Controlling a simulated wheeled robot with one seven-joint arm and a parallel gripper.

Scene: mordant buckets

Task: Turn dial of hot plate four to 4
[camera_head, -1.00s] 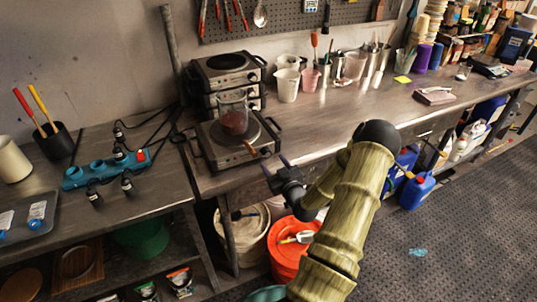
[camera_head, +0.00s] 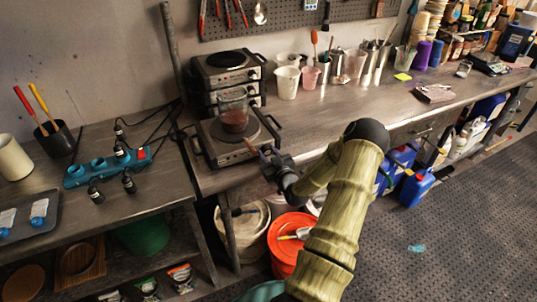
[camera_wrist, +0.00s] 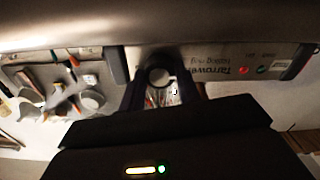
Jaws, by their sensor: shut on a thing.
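A hot plate (camera_head: 208,148) stands at the front left of the steel bench, with a glass beaker (camera_head: 234,118) of reddish-brown liquid on it. In the wrist view its front panel (camera_wrist: 222,66) shows upside-down lettering, a red light and a green light. The round dial (camera_wrist: 159,76) is between the fingers of my gripper (camera_head: 263,153). My gripper, also in the wrist view (camera_wrist: 160,84), is shut on the dial. The fingers partly hide the dial and its scale, so I cannot read its setting. No hot plate number is readable.
More hot plates (camera_head: 228,68) are stacked behind. White and pink jugs (camera_head: 287,82) stand to their right. A blue power strip (camera_head: 103,168) with cables lies on the left table. An orange bucket (camera_head: 284,243) is below the bench edge.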

